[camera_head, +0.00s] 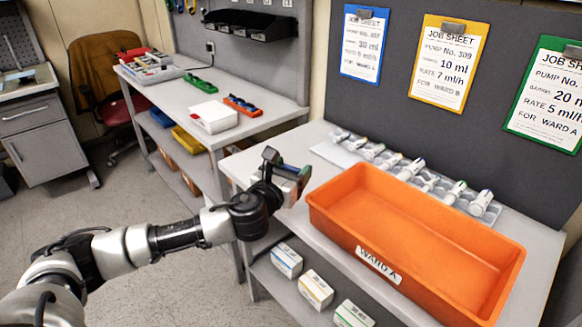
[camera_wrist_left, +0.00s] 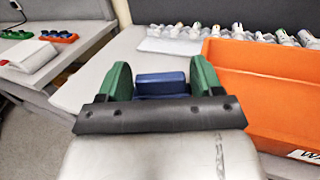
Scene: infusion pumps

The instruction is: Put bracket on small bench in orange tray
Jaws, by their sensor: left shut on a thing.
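My left gripper (camera_head: 287,166) is raised just left of the orange tray, its tips near the tray's left end. In the left wrist view its two green-sided fingers (camera_wrist_left: 162,82) are closed on a blue piece, seemingly the bracket (camera_wrist_left: 161,83). Most of the bracket is hidden behind the fingers and the dark gripper body. The orange tray (camera_head: 340,236), labelled WARD A, stands on the near bench; its visible inside is empty. It also shows at the right of the left wrist view (camera_wrist_left: 270,105). My right gripper is in neither view.
A row of white-topped clear parts (camera_head: 410,170) lies behind the tray. The bench at the left (camera_head: 250,127) holds a green piece (camera_head: 201,84), an orange piece (camera_head: 242,105) and a white box (camera_head: 212,116). Job sheets hang on the grey panel (camera_head: 400,95). Small cartons (camera_head: 315,290) sit on the shelf below.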

